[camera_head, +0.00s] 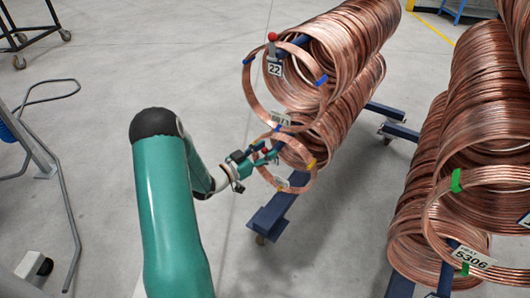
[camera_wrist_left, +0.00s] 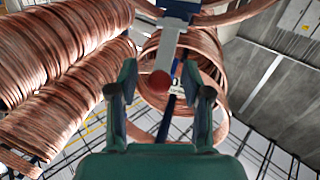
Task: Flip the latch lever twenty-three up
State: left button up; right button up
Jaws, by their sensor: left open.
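A latch lever with a red ball knob (camera_wrist_left: 160,81) and a grey bar (camera_wrist_left: 176,58) shows in the left wrist view. My left gripper (camera_wrist_left: 160,92) is open, with its fingers on either side of the knob, apart from it as far as I can tell. In the head view, my left gripper (camera_head: 262,155) is at the front end of the lower copper coil (camera_head: 340,115), where a red knob (camera_head: 265,150) shows by its fingers. No number twenty-three is readable on this lever. Another red-knobbed lever (camera_head: 272,37) stands above, with a plate (camera_head: 275,68) reading 22.
The upper coil (camera_head: 345,45) hangs above on a blue rack (camera_head: 272,215) with wheels. More coils (camera_head: 480,120) stand at the right, with a tag (camera_head: 474,257) reading 5306. The grey floor between is clear.

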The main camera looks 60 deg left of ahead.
pick_arm(q)
jog(key=shift+w, duration=0.1)
grip_shut()
jog(key=shift+r, duration=0.1)
jog(key=shift+w+r+p, duration=0.1)
jog(key=shift+r+p, duration=0.1)
jog(key=shift+p, duration=0.5)
jog(key=w+g+p, duration=0.1)
jog(key=g+p, duration=0.1)
jog(key=p, duration=0.2)
jog(key=n+g+p, duration=0.1)
jog(key=g+p, duration=0.1)
jog(key=p, duration=0.3)
jog(key=w+a+r+g+h+p, duration=0.1)
jog(key=g+p, duration=0.1)
jog(key=p, duration=0.3)
jog(key=shift+w+r, duration=0.1)
jog(key=shift+w, duration=0.2)
jog(key=shift+w+a+f+n+g+p, duration=0.1)
jog(key=shift+w+f+n+g+p, duration=0.15)
jog(key=shift+g+p, duration=0.45)
